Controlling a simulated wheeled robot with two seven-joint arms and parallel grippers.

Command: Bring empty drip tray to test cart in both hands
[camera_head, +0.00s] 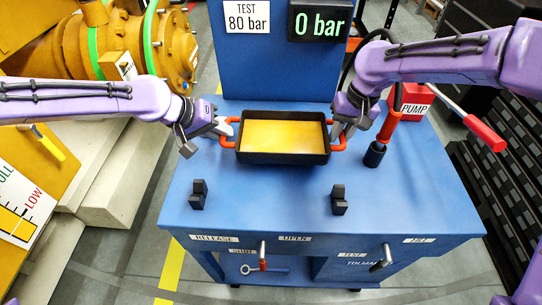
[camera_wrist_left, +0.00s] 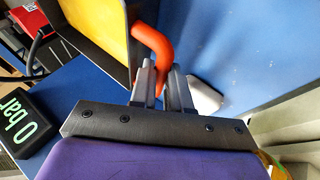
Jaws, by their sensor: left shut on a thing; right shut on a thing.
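The drip tray (camera_head: 244,158) is a black rectangular pan with red-orange handles at both ends, over the back middle of the blue test cart (camera_head: 270,205). Its inside is yellow; I cannot tell whether that is its floor or liquid. It looks about level; whether it touches the cart top is unclear. My left gripper (camera_head: 226,130) is shut on its left handle. In the left wrist view, the gripper fingers (camera_wrist_left: 163,88) close around the red handle (camera_wrist_left: 157,45). My right gripper (camera_head: 338,133) is shut on its right handle, partly hidden by the fingers.
Two black brackets (camera_head: 198,194) (camera_head: 339,200) stand on the cart top in front of the tray. A red-and-black hand tool (camera_head: 376,152) stands close right of it, near the red PUMP box (camera_head: 412,102). A blue panel with a "0 bar" display (camera_head: 319,22) rises behind.

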